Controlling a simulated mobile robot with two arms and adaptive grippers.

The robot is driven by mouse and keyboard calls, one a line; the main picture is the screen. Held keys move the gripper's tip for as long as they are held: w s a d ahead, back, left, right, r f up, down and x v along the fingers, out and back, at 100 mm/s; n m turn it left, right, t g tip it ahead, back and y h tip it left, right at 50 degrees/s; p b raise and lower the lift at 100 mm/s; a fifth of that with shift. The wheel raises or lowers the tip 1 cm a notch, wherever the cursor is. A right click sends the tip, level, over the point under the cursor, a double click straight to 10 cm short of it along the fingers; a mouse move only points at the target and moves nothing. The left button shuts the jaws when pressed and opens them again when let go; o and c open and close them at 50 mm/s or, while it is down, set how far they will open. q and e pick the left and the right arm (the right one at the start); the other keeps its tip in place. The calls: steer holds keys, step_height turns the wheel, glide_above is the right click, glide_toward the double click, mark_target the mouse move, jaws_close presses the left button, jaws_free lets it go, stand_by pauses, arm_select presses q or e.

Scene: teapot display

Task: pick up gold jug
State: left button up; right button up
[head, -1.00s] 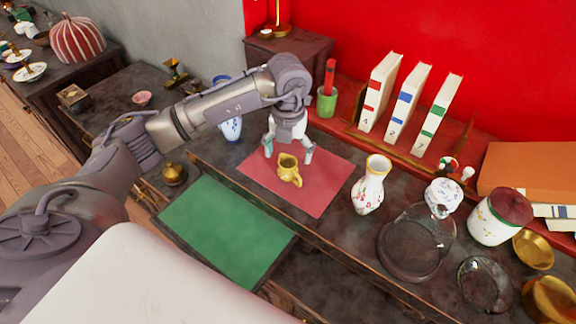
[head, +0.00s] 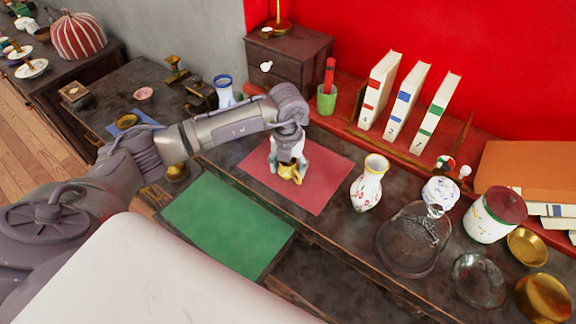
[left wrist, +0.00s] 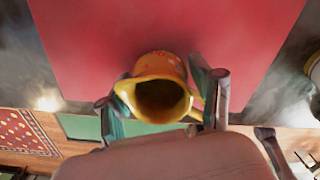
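The gold jug (head: 291,175) stands on the red mat (head: 322,188) in the head view, partly hidden by my left gripper (head: 287,170). My left gripper points down over it with a finger on either side. In the left wrist view I look into the open mouth of the jug (left wrist: 160,95). The fingers of my left gripper (left wrist: 162,88) are spread around it, the right one near its handle. I cannot tell whether either finger touches the jug. My right gripper is not in view.
A painted white vase (head: 369,184) stands to the right of the mat, with a glass dome (head: 408,240) beyond it. A green mat (head: 225,225) lies nearer. A green cup (head: 326,100) and several upright books (head: 405,98) stand behind.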

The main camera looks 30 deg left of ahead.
arm_select(q)
steer(key=c, duration=0.8)
steer(key=shift+c, duration=0.2)
